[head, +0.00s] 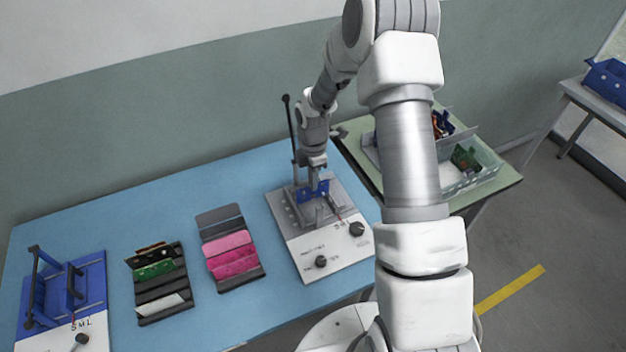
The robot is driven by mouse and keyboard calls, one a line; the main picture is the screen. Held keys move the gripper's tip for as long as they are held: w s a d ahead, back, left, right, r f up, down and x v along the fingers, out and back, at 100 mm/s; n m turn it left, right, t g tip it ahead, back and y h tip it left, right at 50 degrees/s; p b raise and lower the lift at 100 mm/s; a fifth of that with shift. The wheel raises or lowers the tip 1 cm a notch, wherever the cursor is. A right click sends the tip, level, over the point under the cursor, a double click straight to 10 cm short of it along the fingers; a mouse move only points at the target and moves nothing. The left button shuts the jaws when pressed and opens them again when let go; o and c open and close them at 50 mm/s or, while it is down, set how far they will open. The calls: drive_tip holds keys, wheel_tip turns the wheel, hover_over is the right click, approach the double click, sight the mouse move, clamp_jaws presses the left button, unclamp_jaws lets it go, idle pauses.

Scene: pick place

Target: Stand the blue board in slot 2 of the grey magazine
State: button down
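The blue board (307,193) is at the grey test fixture (281,207) with the white front plate, directly below my gripper (313,180). My gripper points down and its fingertips are at the board's upper edge. The fingers are too small to tell whether they are shut on the board, and I cannot tell whether the board rests in the fixture. A dark grey slotted rack (149,308), which looks like the magazine, lies on the blue table to the left. It holds a brown-edged board and a green board (154,270) at its back, and a white label is at its front.
A second dark rack (222,220) with pink sleeves (232,256) stands between magazine and fixture. A blue fixture (94,283) is at far left. A tall black lever (291,130) rises behind the grey fixture. A clear bin (470,180) is on the green table at right.

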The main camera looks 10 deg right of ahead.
drive_tip(key=shift+f+b, duration=1.25)
drive_tip(key=shift+f, duration=0.4)
idle(0.4)
drive_tip(key=c, duration=1)
unclamp_jaws()
drive_tip(key=shift+c, duration=1)
drive_tip(key=shift+r, duration=0.1)
drive_tip(key=shift+r+p, duration=2.7)
drive_tip(key=shift+r, duration=1.2)
drive_tip(key=shift+r, duration=0.1)
